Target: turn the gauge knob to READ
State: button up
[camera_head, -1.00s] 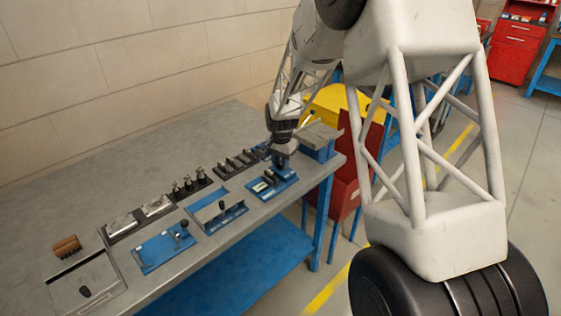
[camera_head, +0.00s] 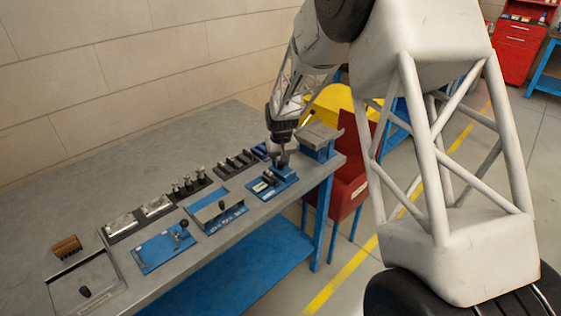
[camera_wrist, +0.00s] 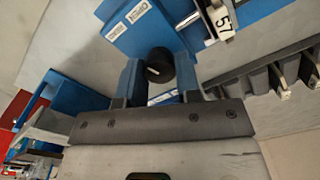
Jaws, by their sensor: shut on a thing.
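The gauge knob (camera_wrist: 159,62) is round and black with a short white mark. It sits on a blue plate (camera_wrist: 137,38) in the wrist view. My gripper (camera_wrist: 158,78) has its two blue fingers on either side of the knob, shut on it. The knob cannot be made out there. The white labels on the plate are mostly too small to read, so I cannot tell where READ lies.
A row of dark clips (camera_head: 236,160) is behind the fixture. Other blue fixtures (camera_head: 165,248) lie left along the grey bench (camera_head: 140,155). A red bin (camera_head: 350,185) stands off the right end.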

jog(key=n, duration=0.5)
dwell(0.4)
jog(key=o, duration=0.9)
jog(key=shift+r, duration=3.9)
